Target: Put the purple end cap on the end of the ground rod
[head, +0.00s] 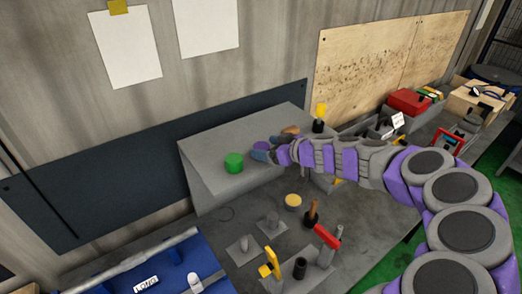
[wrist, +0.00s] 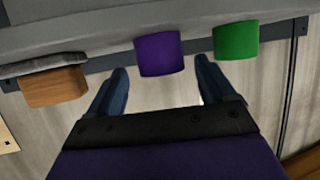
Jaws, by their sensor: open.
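The purple end cap (wrist: 159,54) sits on the grey raised shelf, between and just beyond my fingertips in the wrist view. My gripper (wrist: 161,70) is open, one finger on each side of the cap; I cannot tell whether either touches it. In the head view my gripper (head: 267,149) is low over the shelf and hides the purple cap. A long silver rod (head: 140,259) lies over the blue case at the lower left; I cannot tell whether it is the ground rod.
A green cap (wrist: 235,40) stands close beside the purple one, also on the shelf (head: 215,190) in the head view. Posts and hand tools (head: 300,268) crowd the bench below.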

